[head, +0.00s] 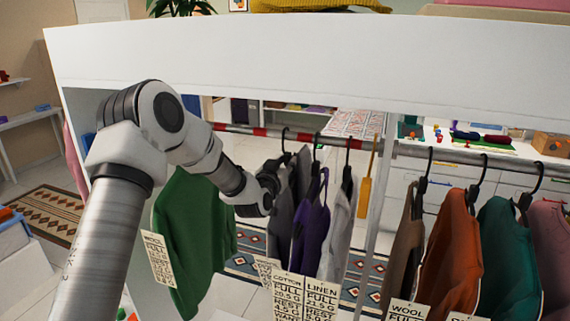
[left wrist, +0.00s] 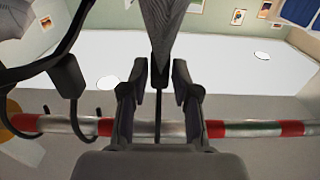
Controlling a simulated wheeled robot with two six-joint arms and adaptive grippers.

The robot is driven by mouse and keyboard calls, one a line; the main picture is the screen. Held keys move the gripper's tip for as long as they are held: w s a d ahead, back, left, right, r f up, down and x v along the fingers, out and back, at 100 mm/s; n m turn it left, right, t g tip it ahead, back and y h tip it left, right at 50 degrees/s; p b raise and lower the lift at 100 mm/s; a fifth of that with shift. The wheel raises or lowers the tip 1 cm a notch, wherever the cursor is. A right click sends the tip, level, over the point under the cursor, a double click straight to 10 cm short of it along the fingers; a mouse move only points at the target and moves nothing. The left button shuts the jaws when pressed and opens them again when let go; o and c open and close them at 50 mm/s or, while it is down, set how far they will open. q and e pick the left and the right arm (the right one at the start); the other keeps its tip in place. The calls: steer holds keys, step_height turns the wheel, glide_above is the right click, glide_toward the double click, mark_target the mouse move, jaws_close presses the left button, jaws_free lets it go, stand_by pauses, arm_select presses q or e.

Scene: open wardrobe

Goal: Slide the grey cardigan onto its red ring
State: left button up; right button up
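The grey cardigan (head: 280,215) hangs from the rail at the left of a close group of garments, partly behind my left gripper (head: 270,180). In the left wrist view, grey knit (left wrist: 167,22) shows above my left gripper (left wrist: 160,80). Its two fingers stand apart, with a thin dark hanger stem between them and visible gaps at the sides. The rail carries several red bands, one left of the cardigan's hook (head: 260,132) and others in the wrist view (left wrist: 216,128). Which red ring is the cardigan's I cannot tell. My right gripper is not in view.
A green garment (head: 195,240) hangs left of my gripper. Purple (head: 310,235) and white (head: 338,235) garments hang close on the right. Beyond an upright post, brown, orange (head: 450,255) and teal garments hang. A white top panel (head: 300,55) spans above.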

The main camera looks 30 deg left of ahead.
arm_select(q)
jaws_close()
steer(key=shift+s+a+r, duration=0.1)
steer(key=shift+a+r, duration=0.05)
steer(key=shift+a, duration=0.3)
steer(key=s+a+p, duration=0.2)
steer(key=s+a, duration=0.2)
steer(key=a, duration=1.3)
steer(key=shift+a, duration=0.3)
steer(key=shift+o, duration=1.1)
jaws_free()
steer(key=shift+s+a, duration=0.15)
steer(key=shift+a, duration=0.05)
steer(key=o, duration=0.5)
steer(key=shift+d+f, duration=0.1)
steer(key=shift+f, duration=0.1)
